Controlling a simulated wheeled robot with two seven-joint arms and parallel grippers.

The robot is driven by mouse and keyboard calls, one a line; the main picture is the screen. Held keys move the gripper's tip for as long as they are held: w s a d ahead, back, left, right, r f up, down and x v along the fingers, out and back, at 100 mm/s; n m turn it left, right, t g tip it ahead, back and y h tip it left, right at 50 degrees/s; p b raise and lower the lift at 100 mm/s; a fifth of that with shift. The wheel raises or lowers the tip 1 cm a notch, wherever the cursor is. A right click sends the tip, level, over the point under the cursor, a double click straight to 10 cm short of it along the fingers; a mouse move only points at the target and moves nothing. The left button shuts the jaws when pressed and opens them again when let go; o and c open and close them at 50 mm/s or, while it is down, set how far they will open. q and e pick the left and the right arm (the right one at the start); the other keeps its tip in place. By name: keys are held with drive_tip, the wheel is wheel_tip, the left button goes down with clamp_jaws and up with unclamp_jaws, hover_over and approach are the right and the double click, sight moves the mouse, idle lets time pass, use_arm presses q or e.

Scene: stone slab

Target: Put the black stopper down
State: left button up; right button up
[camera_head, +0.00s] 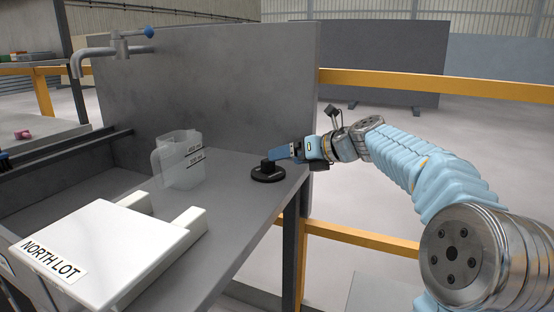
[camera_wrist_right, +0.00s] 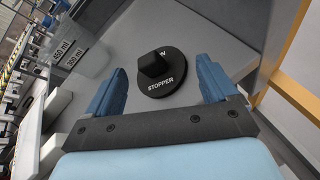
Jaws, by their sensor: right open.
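The black stopper (camera_head: 268,173) is a round disc with a square knob on top. It rests on the grey stone slab (camera_head: 238,222) near its right edge. In the right wrist view the stopper (camera_wrist_right: 161,73), lettered "STOPPER", lies ahead of and between the finger lines. My right gripper (camera_head: 286,153) is open and empty beside the stopper, on its right; its two blue fingers (camera_wrist_right: 160,85) stand apart and do not visibly touch the knob. My left gripper is not in view.
A clear measuring jug (camera_head: 180,160) marked in ml stands left of the stopper. A white block labelled "NORTH LOT" (camera_head: 112,245) is at the front left. A grey panel (camera_head: 225,90) rises behind, with a tap (camera_head: 118,47). The slab between stopper and block is clear.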

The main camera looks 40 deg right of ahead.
drive_tip(key=v, duration=0.6)
drive_tip(key=shift+r, duration=0.2)
drive_tip(key=shift+s, duration=0.15)
